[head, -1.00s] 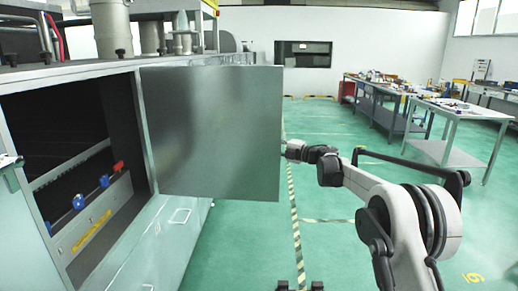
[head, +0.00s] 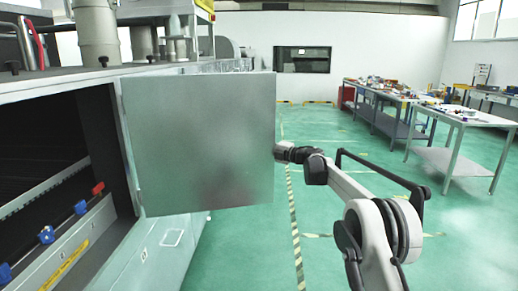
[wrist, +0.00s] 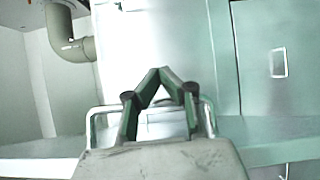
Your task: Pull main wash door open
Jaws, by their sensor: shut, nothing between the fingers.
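The main wash door (head: 200,145) is a grey metal panel, swung outward on its left-hand hinge side and standing well open in the head view. The dark wash chamber (head: 45,150) shows to its left. My arm reaches to the door's right edge, and my gripper is hidden behind the panel in that view. In the wrist view my gripper (wrist: 170,75) has its green fingers shut, tips together, with nothing between them. A metal loop like a handle (wrist: 92,122) shows on both sides of the fingers. I cannot tell whether they touch it.
Blue and red fittings (head: 47,234) line the chamber's lower edge. A lower panel with a handle (head: 172,237) lies below the door. Workbenches (head: 455,118) stand at the right. The green floor (head: 245,250) between is clear.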

